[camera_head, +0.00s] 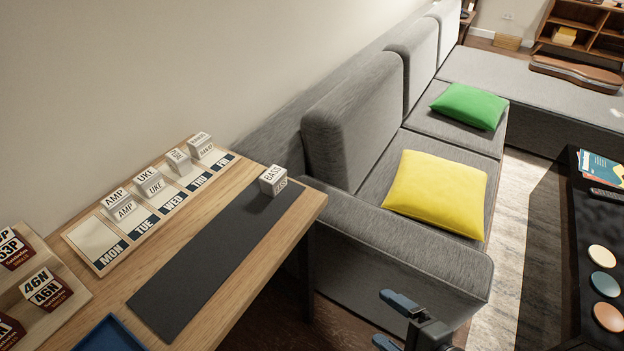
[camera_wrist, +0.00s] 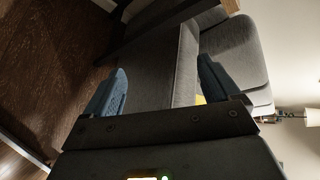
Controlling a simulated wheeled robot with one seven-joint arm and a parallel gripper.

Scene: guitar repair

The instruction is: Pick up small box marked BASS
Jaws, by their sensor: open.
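The small white box marked BASS (camera_head: 273,180) stands upright at the far right end of the dark mat (camera_head: 190,270) on the wooden table, in the head view. My gripper (camera_head: 392,320) is low in the head view, off to the right of the table and in front of the grey sofa's arm. It is open and empty, well apart from the box. In the wrist view the two blue fingers of my gripper (camera_wrist: 163,88) stand wide apart with nothing held between them. The box does not show in the wrist view.
A weekday board (camera_head: 100,240) holds several white boxes, marked AMP, UKE and others, behind the mat. A rack with dark red boxes (camera_head: 45,290) and a blue tray (camera_head: 110,335) are at left. The sofa (camera_head: 400,250) borders the table's right end. Most of the mat is clear.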

